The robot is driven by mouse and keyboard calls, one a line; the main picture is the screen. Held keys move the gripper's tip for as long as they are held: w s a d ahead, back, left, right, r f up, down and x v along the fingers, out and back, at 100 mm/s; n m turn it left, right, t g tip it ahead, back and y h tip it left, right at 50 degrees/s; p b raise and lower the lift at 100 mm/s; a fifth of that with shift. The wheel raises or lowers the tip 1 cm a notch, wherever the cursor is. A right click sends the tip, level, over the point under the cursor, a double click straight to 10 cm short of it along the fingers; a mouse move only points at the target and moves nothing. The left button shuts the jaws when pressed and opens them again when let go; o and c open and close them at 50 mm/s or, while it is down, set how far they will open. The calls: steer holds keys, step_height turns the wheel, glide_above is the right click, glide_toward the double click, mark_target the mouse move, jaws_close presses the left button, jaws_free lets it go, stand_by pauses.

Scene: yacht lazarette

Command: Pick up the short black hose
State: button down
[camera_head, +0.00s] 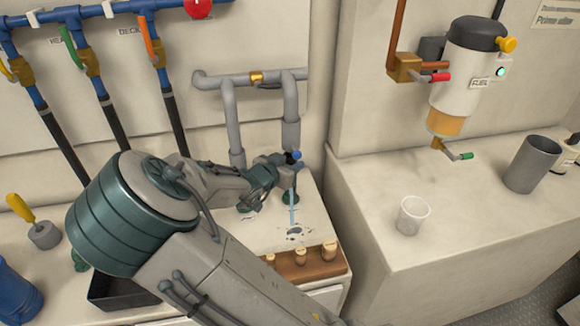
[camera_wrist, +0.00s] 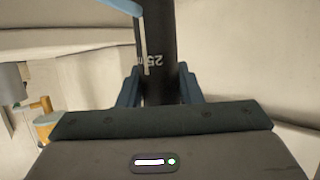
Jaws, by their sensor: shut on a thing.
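The short black hose (camera_wrist: 160,30) runs up between the two blue fingers of my gripper (camera_wrist: 159,88) in the wrist view. White print reading "25" shows on its side. The fingers are shut on it, one on each side. In the head view my gripper (camera_head: 284,162) is just under the right leg of a grey pipe (camera_head: 290,105), above a white counter. The hose is not clearly visible there, as my gripper and arm cover that spot.
A wooden rack (camera_head: 312,268) with several pegs stands at the counter's front. A black tray (camera_head: 115,290) is partly behind my arm. On the right bench are a clear cup (camera_head: 412,215) and a grey cylinder (camera_head: 533,164), below a wall-mounted fuel filter (camera_head: 465,75). Hoses hang at left.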

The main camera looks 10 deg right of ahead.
steer(key=shift+r, duration=0.55)
steer(key=s+b, duration=0.9)
steer(key=s, duration=0.8)
steer(key=shift+s+r, duration=0.15)
steer(key=shift+s, duration=0.2)
steer(key=shift+s+b, duration=0.15)
steer(key=shift+b, duration=0.2)
steer(key=shift+r+p, duration=0.55)
steer(key=shift+p, duration=0.1)
steer(key=shift+s+f+b, duration=0.25)
steer(key=shift+b, duration=0.35)
